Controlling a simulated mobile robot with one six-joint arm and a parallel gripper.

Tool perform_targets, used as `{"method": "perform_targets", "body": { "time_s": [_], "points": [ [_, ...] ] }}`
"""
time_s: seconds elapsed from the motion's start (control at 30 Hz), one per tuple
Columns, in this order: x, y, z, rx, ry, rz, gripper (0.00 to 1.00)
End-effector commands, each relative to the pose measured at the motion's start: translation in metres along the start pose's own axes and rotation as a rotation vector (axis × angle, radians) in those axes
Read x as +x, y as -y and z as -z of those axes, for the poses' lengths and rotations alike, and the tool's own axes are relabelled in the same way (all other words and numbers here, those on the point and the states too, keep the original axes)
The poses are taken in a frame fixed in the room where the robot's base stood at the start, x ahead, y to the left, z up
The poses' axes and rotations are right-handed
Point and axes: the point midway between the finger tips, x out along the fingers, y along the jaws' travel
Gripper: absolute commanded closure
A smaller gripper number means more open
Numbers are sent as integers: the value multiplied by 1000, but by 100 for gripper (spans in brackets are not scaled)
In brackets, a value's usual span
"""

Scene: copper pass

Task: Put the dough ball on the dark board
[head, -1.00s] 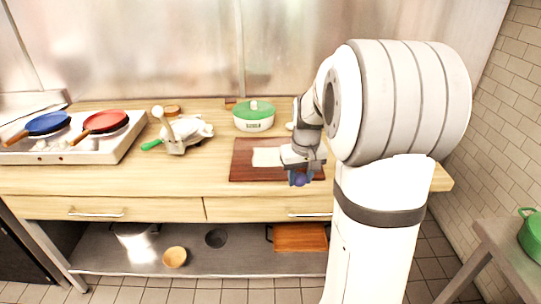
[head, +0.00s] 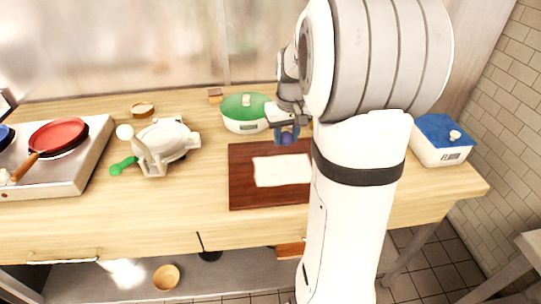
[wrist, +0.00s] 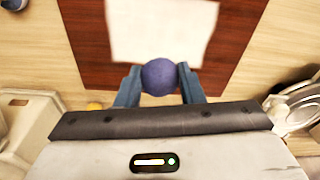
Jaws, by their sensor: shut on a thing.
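A blue-purple ball (head: 287,139), which I take for the dough ball, is held between the fingers of my gripper (head: 285,130). The ball also shows between both fingertips in the wrist view (wrist: 159,77). My gripper is shut on it and holds it in the air near the back edge of the dark board (head: 241,187). The board is reddish brown and lies flat on the wooden counter. A flat white sheet (head: 283,170) lies on it, and bare board shows around the sheet. My arm hides the board's right side in the head view.
A white waffle-iron-like appliance (head: 167,143) stands to the left, beyond bare counter. A blue-lidded white container (head: 442,139) stands at the right. A red pan (head: 58,136) sits on the stove.

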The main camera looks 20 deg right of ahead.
Motion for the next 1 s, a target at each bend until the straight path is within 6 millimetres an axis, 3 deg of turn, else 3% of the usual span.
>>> {"method": "perform_targets", "body": {
  "time_s": [0.3, 0.7, 1.0],
  "points": [
    [51, 6, -6, -14, 4, 3, 88],
    [97, 9, -10, -22, 3, 4, 88],
    [100, 10, -10, -23, 1, 3, 88]
  ]
}}
